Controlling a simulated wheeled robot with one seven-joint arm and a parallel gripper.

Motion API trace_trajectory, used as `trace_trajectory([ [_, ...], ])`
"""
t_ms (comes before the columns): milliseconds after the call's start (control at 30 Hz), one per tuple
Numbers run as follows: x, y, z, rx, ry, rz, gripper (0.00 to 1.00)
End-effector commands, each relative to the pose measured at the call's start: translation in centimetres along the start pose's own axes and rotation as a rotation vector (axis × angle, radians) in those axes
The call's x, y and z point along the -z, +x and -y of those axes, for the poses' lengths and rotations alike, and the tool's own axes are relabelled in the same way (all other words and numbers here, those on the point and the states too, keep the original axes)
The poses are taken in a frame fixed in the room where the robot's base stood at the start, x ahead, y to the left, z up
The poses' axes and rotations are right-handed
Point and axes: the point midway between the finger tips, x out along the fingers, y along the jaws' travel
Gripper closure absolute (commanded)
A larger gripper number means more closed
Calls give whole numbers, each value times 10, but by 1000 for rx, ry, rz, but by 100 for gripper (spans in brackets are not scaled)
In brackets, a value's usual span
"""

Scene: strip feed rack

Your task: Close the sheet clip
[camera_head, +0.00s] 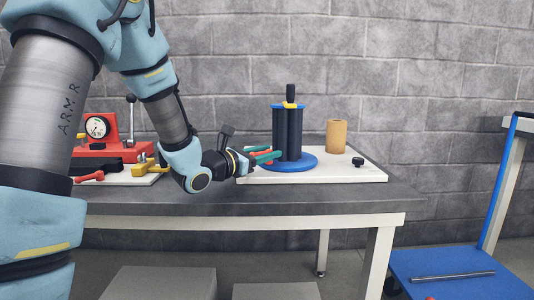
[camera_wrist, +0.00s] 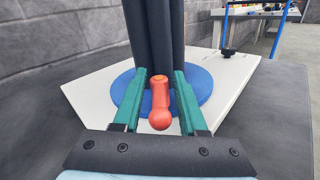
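A stand with dark upright columns (camera_head: 288,130) rises from a round blue base (camera_head: 300,165) on a white board. A red handle (camera_wrist: 160,102) with a rounded end sticks out toward me from the foot of the columns. It may belong to the sheet clip; I see no clip jaws and cannot tell how far it is closed. My gripper (camera_head: 270,156) is at the left side of the stand. In the wrist view its green fingers (camera_wrist: 160,84) are spread on either side of the red handle, with a gap on each side.
A brown cylinder (camera_head: 337,137) and a small black knob (camera_head: 358,161) are on the board (camera_head: 350,176) to the right. A red device with a dial (camera_head: 97,127) and a yellow fitting (camera_head: 146,167) are at the left. A blue cart (camera_head: 450,274) stands at the lower right.

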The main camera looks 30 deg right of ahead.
Motion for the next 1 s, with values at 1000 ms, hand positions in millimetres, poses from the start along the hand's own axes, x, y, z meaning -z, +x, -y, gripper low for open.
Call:
trace_trajectory([
  [1000,1,-1,-3,108,1,20,100],
])
